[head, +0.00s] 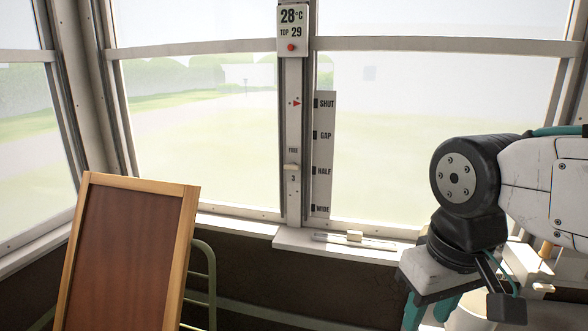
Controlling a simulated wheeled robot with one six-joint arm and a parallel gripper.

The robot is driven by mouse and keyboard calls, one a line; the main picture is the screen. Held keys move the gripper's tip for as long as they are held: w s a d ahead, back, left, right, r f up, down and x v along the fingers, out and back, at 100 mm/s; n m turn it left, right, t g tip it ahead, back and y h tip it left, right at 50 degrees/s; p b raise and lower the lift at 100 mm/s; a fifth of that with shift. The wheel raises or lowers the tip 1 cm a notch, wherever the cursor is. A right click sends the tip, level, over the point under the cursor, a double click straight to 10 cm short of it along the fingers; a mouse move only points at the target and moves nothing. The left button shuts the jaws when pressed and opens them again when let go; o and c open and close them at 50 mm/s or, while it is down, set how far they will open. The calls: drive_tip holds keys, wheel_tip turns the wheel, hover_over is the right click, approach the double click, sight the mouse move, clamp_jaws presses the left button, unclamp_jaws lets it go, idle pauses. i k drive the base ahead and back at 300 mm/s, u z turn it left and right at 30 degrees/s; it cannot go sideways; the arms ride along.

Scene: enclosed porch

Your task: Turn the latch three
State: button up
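A small cream latch (292,167) sits on the white window post (292,125), between the word FREE above it and the number 3 below it. Its lever appears to lie crosswise. My gripper (432,312) hangs at the lower right, well to the right of the latch and apart from it. Its teal fingers run to the bottom edge of the picture, and I cannot see whether they are open or hold anything.
A scale strip (325,150) reads SHUT, GAP, HALF, WIDE; a red arrow (295,103) points near SHUT. The sill (300,243) carries a cream slider (355,236). A wood-framed brown panel (125,255) leans at lower left.

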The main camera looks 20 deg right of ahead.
sight(293, 165)
drive_tip(key=k, duration=1.2)
drive_tip(key=u, duration=0.75)
drive_tip(key=i, duration=1.7)
drive_tip(key=z, duration=0.6)
